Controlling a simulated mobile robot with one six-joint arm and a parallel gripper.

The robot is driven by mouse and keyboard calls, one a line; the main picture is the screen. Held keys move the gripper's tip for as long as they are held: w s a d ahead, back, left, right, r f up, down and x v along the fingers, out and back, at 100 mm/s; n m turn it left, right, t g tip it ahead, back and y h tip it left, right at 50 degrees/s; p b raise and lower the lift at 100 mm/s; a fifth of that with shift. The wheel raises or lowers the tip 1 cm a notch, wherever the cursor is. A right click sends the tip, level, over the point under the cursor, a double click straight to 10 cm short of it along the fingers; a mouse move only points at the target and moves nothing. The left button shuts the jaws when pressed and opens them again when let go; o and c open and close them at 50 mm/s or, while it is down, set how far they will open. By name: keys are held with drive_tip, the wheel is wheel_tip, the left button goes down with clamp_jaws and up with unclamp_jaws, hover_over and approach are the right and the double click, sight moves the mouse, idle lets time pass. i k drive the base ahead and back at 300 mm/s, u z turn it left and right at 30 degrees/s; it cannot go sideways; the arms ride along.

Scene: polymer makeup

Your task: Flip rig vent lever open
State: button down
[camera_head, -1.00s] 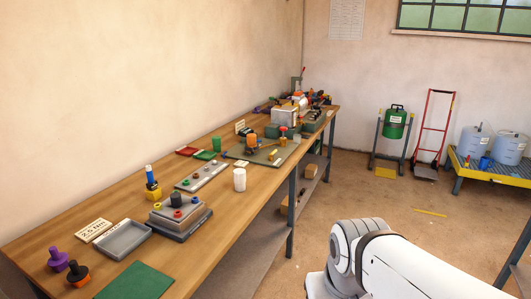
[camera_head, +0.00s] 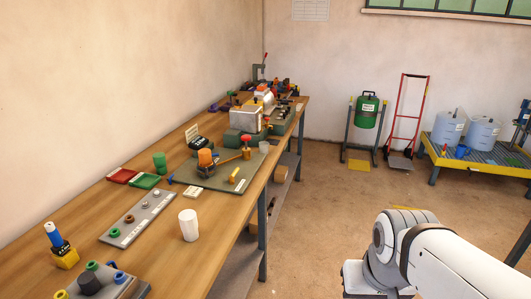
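A rig on a flat grey-green plate (camera_head: 217,184) sits on the bench's middle stretch. On it are an orange cylinder (camera_head: 205,158), a red-topped post (camera_head: 246,147) and a small yellow bar (camera_head: 234,175). A thin brownish bar (camera_head: 229,159) runs between the cylinder and the post. I cannot tell which of these parts is the vent lever, nor its position. My white arm shows at the lower right, well apart from the rig; my gripper is not in view.
The wooden bench (camera_head: 165,255) runs along the left wall. A metal box (camera_head: 246,119) stands behind the rig. The floor (camera_head: 330,220) right of the bench is clear.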

sight(231, 177)
drive_tip(key=u, duration=0.15)
drive_tip(key=i, duration=1)
drive_tip(key=u, duration=0.6)
drive_tip(key=k, duration=0.9)
drive_tip(key=u, duration=0.15)
drive_tip(key=i, duration=0.95)
drive_tip(key=z, duration=0.1)
